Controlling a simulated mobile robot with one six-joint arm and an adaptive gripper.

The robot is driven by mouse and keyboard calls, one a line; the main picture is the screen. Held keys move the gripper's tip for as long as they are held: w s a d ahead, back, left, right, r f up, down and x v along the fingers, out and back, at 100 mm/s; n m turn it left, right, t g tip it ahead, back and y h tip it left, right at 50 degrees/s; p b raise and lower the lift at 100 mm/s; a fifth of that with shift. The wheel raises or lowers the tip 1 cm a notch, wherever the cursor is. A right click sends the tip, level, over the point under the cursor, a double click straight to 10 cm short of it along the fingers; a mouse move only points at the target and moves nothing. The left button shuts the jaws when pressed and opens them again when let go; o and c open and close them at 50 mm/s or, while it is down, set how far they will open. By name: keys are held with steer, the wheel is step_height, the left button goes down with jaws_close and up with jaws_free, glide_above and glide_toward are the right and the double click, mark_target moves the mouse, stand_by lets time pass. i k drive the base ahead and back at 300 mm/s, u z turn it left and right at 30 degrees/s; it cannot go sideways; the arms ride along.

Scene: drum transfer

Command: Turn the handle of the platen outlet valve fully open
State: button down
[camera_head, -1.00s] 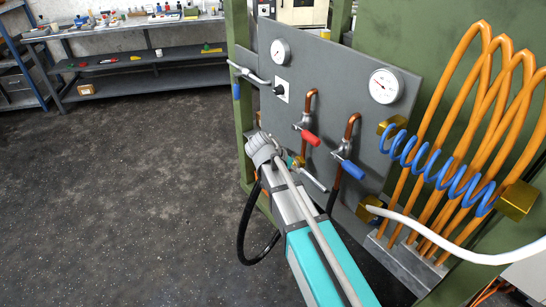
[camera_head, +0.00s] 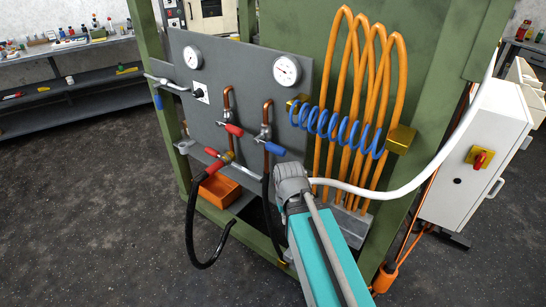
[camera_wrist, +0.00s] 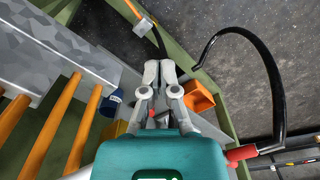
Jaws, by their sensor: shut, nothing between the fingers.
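Two lever valves sit on copper pipes on the grey panel (camera_head: 240,85) in the head view. One has a red handle (camera_head: 233,129), the other a blue handle (camera_head: 274,148). Lower left, another red grip (camera_head: 215,167) shows by a fitting with a black hose. No label tells which is the platen outlet valve. My gripper (camera_wrist: 160,72) is shut and empty in the wrist view, its fingertips together over the machine's base. In the head view my wrist hides the fingers, below and right of the blue handle. A red grip (camera_wrist: 241,154) shows at lower right in the wrist view.
A looped black hose (camera_head: 190,225) hangs before the frame, near an orange bin (camera_head: 218,190). Orange hoses (camera_head: 345,100), a blue coil (camera_head: 335,130) and a white hose (camera_head: 425,178) are at right. A white cabinet (camera_head: 475,150) stands further right. The floor at left is clear.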

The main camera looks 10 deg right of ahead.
mark_target(272, 148)
steer(key=k, duration=1.35)
steer(key=u, duration=0.3)
steer(key=i, duration=0.95)
steer(key=z, duration=0.35)
